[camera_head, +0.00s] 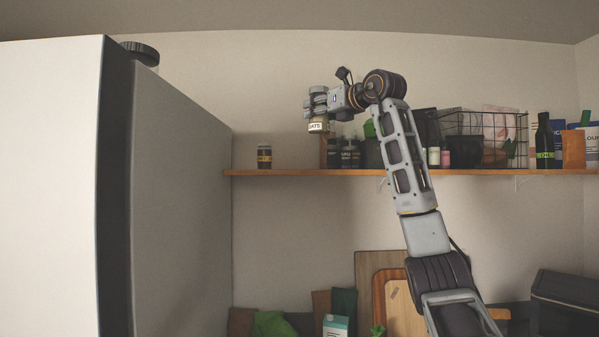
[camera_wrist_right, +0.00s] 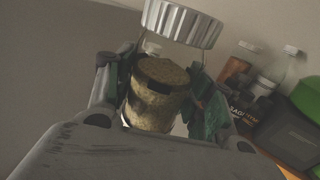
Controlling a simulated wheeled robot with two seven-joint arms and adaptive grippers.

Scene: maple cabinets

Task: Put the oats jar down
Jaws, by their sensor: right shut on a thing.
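The oats jar (camera_head: 318,125) is small, with a pale label reading "OATS" in the head view. My right gripper (camera_head: 314,104) is shut on it and holds it above the wooden wall shelf (camera_head: 300,172). In the right wrist view the jar (camera_wrist_right: 157,92) sits between the two green-padded fingers of my right gripper (camera_wrist_right: 165,95), with a ribbed silver lid (camera_wrist_right: 182,22) at its top. A clear gap shows between the jar and the shelf board. My left gripper is not in view.
A dark jar (camera_head: 264,156) stands at the shelf's left end. Dark bottles (camera_head: 345,153) stand right of the held jar, then a wire basket (camera_head: 485,135). Bare shelf lies between the dark jar and the bottles. A tall fridge (camera_head: 180,190) stands left.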

